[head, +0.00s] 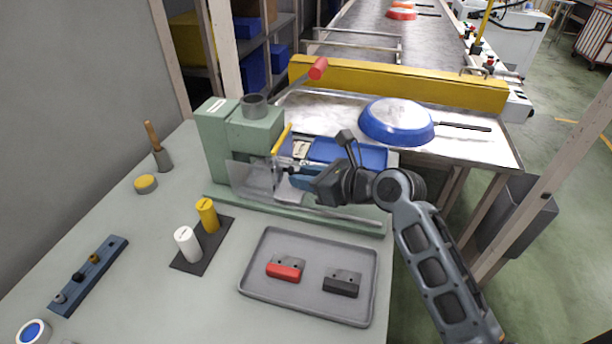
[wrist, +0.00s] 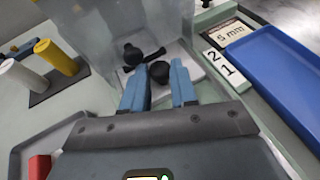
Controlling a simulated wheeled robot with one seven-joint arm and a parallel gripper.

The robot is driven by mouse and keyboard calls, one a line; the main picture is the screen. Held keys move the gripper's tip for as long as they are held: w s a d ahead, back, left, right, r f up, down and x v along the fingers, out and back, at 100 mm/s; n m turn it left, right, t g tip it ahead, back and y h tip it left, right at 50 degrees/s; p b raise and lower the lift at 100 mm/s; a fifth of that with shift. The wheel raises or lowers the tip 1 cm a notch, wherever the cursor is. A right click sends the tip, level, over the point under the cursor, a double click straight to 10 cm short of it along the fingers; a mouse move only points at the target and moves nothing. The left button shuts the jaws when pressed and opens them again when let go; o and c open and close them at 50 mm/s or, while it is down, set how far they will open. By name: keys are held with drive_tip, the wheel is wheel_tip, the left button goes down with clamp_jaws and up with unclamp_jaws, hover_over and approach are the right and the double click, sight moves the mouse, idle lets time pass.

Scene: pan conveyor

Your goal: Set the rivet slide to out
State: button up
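The green rivet press (head: 228,140) stands at the back of the bench, with a clear guard (head: 250,178) at its front. My gripper (head: 290,172) reaches in from the right, beside the guard. In the wrist view, my gripper's blue fingers (wrist: 160,80) stand apart on either side of a round black knob (wrist: 158,72). The knob nearly fills the gap, but I cannot tell whether both fingers press on it. A second black knob (wrist: 132,53) is just beyond, to the left. Which one belongs to the rivet slide, and its position, is unclear.
A blue tray (wrist: 275,75) and a "5 mm" label (wrist: 228,33) lie right of my fingers. A grey tray (head: 309,300) holds a red block (head: 285,269) and a black block (head: 342,283). A blue pan (head: 397,121) sits on the metal table behind.

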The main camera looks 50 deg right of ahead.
clamp_jaws()
drive_tip(key=s+d+p, duration=0.1)
drive_tip(key=s+p, duration=0.1)
drive_tip(key=s, duration=0.3)
drive_tip(key=s+d+p, duration=0.2)
drive_tip(key=s, duration=0.2)
drive_tip(key=s+d+p, duration=0.2)
drive_tip(key=s, duration=0.3)
drive_tip(key=shift+s+d+r+p, duration=0.1)
drive_tip(key=shift+s+r+p, duration=0.05)
drive_tip(key=shift+s+p, duration=0.15)
drive_tip(key=shift+s+d, duration=0.25)
drive_tip(key=shift+s, duration=0.4)
drive_tip(key=shift+f, duration=0.2)
drive_tip(key=shift+o, duration=2.3)
unclamp_jaws()
drive_tip(key=shift+s, duration=0.1)
drive_tip(key=shift+r, duration=0.1)
